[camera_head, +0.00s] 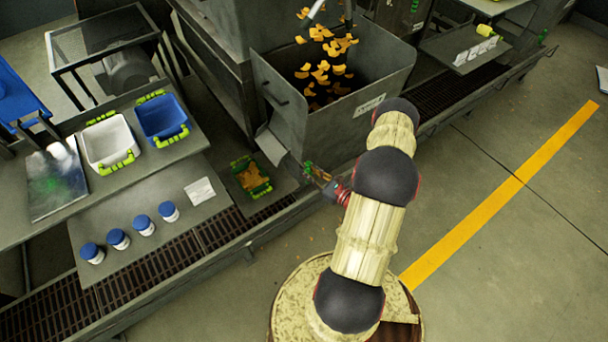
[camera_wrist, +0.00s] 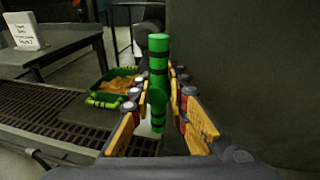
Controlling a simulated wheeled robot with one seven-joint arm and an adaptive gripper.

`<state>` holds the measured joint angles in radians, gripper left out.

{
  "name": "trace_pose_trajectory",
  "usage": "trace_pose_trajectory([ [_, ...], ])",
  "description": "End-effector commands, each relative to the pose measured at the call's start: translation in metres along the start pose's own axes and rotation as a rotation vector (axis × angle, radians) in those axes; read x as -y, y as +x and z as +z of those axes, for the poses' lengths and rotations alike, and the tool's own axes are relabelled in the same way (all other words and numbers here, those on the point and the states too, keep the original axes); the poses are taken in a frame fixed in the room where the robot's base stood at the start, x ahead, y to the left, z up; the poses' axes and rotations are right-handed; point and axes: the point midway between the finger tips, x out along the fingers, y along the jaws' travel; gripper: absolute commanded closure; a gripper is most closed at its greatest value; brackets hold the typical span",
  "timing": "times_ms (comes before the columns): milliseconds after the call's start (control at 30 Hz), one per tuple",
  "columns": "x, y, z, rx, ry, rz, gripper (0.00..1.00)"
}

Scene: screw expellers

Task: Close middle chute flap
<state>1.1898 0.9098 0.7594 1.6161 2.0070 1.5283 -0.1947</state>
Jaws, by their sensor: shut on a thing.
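The grey hopper (camera_head: 335,112) holds orange pieces. A pale grey chute flap (camera_head: 271,146) sticks out at its lower left side. A green handle with black bands stands upright between the fingers in the wrist view (camera_wrist: 158,58). My gripper (camera_head: 313,172) is at the hopper's lower front corner, right of the flap. In the wrist view my gripper (camera_wrist: 160,105) is shut on the green handle, yellow pads on both sides. The fingers hide part of the handle. How the handle joins the flap cannot be seen clearly.
A green-handled bin (camera_head: 251,177) with orange pieces sits below the flap, also in the wrist view (camera_wrist: 120,84). White (camera_head: 109,143) and blue (camera_head: 162,118) bins and several blue-lidded jars (camera_head: 118,239) stand on the left tables. The hopper wall is close on the right.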

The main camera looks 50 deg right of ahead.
Motion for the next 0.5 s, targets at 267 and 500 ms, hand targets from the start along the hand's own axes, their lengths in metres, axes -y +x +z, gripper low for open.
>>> trace_pose_trajectory([
  [267,-0.0053,0.0006,0.0007,-0.041,-0.206,-0.012,1.00],
  [500,-0.0067,0.0006,-0.0004,-0.064,-0.320,-0.022,1.00],
])
